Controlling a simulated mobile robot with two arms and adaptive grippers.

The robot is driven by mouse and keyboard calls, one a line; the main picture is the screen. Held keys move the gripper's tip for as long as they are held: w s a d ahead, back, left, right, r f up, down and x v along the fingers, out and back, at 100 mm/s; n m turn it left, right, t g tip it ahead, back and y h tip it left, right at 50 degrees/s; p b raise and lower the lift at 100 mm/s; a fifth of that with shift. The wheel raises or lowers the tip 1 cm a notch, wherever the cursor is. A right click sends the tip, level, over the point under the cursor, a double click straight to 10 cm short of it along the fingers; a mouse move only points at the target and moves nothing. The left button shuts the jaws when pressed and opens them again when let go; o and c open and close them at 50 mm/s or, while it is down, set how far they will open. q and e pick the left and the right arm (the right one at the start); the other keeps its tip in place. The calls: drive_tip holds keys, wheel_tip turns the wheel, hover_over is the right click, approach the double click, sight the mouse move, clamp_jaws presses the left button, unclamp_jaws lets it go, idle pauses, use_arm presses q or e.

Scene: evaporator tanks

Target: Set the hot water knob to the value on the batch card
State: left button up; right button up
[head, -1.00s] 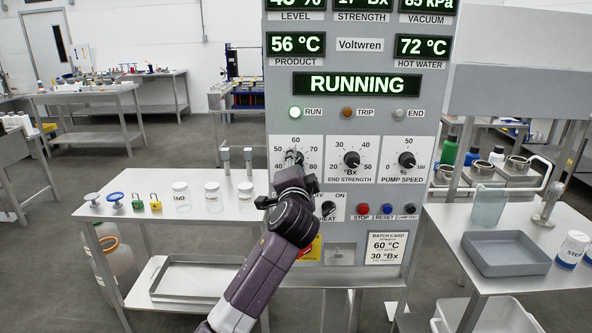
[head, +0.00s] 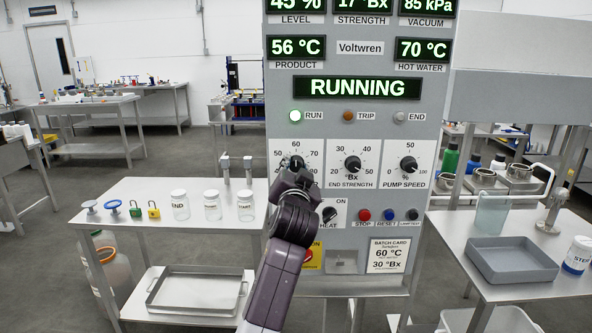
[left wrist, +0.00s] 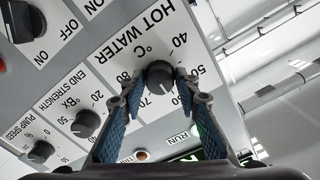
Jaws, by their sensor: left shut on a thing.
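The hot water knob (head: 296,161) is a dark round knob at the left of the panel's dial row, mostly hidden by my left gripper (head: 294,168) in the head view. In the left wrist view, the knob (left wrist: 160,76) sits between the blue-padded fingertips of my left gripper (left wrist: 160,86), which is shut on it. The knob's pointer is hard to read. The hot water display (head: 423,49) reads 70 °C. The batch card (head: 388,255), low on the panel, reads 60 °C and 30 °Bx. My right gripper is not in view.
The end strength knob (head: 352,163) and pump speed knob (head: 408,164) sit to the right. Below are the heat switch (head: 328,214), stop button (head: 364,214) and reset button (head: 389,214). Side tables (head: 140,205) flank the panel; the left one holds jars and padlocks.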

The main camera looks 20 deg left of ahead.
use_arm(q)
drive_tip(key=shift+f, duration=0.1)
idle(0.3)
drive_tip(key=o, duration=1.2)
drive_tip(key=shift+c, duration=0.2)
drive_tip(key=v, duration=1.2)
